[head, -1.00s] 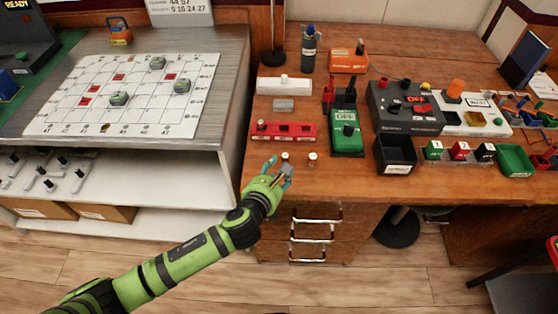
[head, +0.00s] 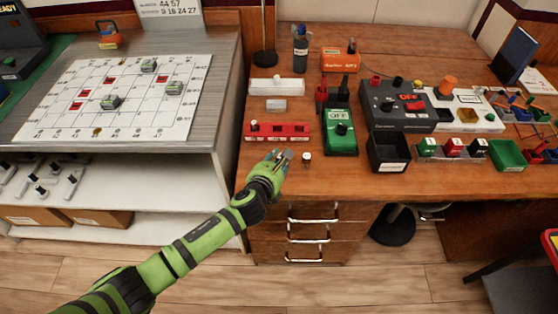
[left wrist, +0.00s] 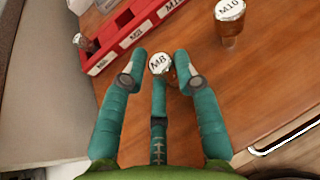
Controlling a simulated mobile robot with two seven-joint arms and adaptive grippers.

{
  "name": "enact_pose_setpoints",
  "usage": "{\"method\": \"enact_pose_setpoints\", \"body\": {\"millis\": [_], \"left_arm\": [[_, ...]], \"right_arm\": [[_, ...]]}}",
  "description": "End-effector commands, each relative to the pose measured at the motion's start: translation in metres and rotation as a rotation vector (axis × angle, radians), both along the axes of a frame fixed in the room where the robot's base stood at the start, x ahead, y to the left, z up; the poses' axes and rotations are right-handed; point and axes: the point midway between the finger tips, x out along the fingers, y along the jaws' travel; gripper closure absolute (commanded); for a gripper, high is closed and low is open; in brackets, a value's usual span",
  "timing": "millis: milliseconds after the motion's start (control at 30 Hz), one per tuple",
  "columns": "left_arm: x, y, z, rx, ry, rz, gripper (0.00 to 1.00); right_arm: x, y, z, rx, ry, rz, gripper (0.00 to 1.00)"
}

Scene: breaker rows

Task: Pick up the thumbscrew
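The thumbscrew marked M8 (left wrist: 158,64) has a round white top and sits between my left fingers in the left wrist view. In the head view it is a small pale spot at my fingertips. The left gripper also shows in the head view (head: 279,159), low over the desk's front. I cannot tell whether the thumbscrew is off the desk. A second piece marked M10 (left wrist: 230,20) stands upright to the right; it also shows in the head view (head: 306,158). My right gripper is not in view.
A red labelled rack (head: 276,130) lies just behind the gripper. A green OFF device (head: 340,140) and a black bin (head: 388,150) stand to the right. The desk (head: 340,183) is clear in front of them. Drawers (head: 310,240) are below its front edge.

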Motion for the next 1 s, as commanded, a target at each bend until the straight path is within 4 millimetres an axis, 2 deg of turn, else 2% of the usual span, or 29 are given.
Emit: {"method": "enact_pose_setpoints", "body": {"millis": [533,667,800,1000], "left_arm": [[0.000,0.000,0.006,0.000,-0.002,0.000,1.00],[0.000,0.000,0.019,0.001,-0.003,-0.001,1.00],[0.001,0.000,0.046,0.000,-0.006,-0.002,1.00],[-0.032,-0.037,0.069,-0.005,-0.002,-0.006,1.00]], "right_arm": [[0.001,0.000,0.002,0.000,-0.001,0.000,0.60],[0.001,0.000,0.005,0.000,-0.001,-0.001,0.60],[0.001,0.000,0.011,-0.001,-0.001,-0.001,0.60],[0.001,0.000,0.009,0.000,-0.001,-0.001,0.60]]}}
